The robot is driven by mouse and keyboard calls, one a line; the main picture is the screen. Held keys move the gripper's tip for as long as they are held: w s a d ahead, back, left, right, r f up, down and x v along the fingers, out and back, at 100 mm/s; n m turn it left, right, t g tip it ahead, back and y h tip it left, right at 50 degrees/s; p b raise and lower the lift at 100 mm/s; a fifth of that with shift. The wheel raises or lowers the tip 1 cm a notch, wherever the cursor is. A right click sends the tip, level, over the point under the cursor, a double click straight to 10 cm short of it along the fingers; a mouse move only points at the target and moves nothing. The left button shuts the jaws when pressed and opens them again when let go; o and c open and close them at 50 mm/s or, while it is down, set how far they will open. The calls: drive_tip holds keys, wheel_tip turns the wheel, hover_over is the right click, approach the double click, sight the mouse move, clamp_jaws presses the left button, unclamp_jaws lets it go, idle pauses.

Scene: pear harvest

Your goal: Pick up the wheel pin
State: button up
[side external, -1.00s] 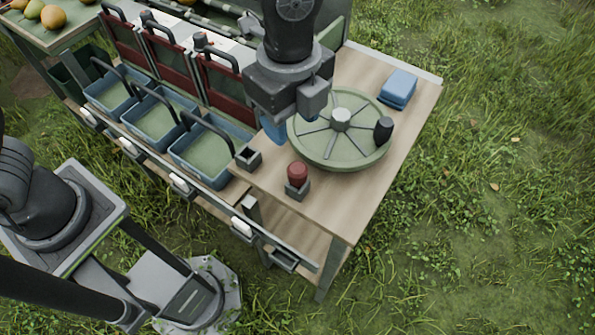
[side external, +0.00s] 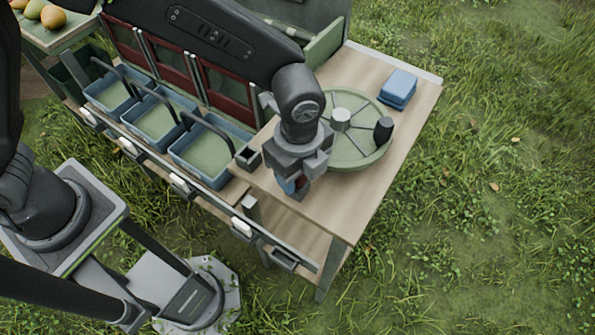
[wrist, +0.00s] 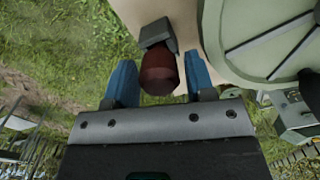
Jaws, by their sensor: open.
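The wheel pin, with a dark red rounded head (wrist: 158,75), stands in a small dark grey holder (wrist: 157,33) on the table. My gripper (wrist: 160,70) is open, with one blue finger on either side of the red head. In the wrist view small gaps show between the head and both fingers. My gripper (side external: 292,186) is low over the table's front part in the side view.
A round green spoked wheel (side external: 350,160) with a black knob (side external: 383,129) lies close behind my gripper. Blue bins (side external: 203,155) line the left, and a blue block (side external: 398,87) lies at the back right.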

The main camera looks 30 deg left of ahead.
drive_tip(key=shift+f, duration=0.65)
drive_tip(key=shift+c, duration=0.5)
drive_tip(key=c, duration=0.6)
drive_tip(key=shift+r, duration=0.1)
